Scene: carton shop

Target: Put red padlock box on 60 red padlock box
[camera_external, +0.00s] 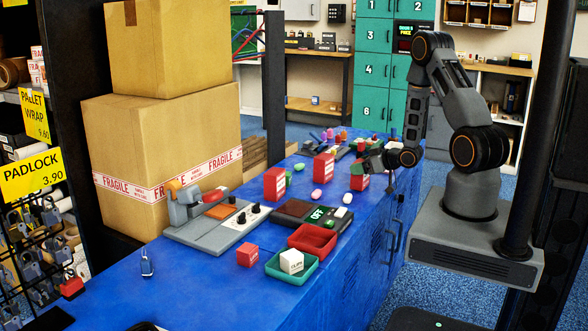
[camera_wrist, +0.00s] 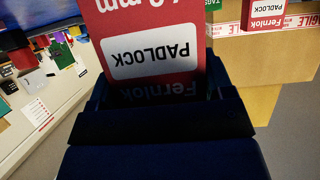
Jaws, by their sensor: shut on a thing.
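My gripper (camera_external: 372,163) is over the right part of the blue bench, shut on a red padlock box (camera_external: 360,182). In the wrist view this held box (camera_wrist: 150,20) fills the space between the fingers, with upside-down "PADLOCK" and "Fernlok" lettering; its size number is cut off at the top. Whether it touches the bench is unclear. Two other red boxes stand upright on the bench, one near the middle (camera_external: 323,168) and one further left (camera_external: 275,184). A smaller red box (camera_external: 247,255) lies nearer the front. Another red padlock box (camera_wrist: 264,16) shows at the wrist view's upper right.
A scale with a green display (camera_external: 318,213), a red tray (camera_external: 313,239) and a teal tray (camera_external: 274,267) holding a white box (camera_external: 291,261) occupy the bench front. A grey machine (camera_external: 205,220) stands left, before stacked cartons (camera_external: 160,150). Small coloured items lie around the boxes.

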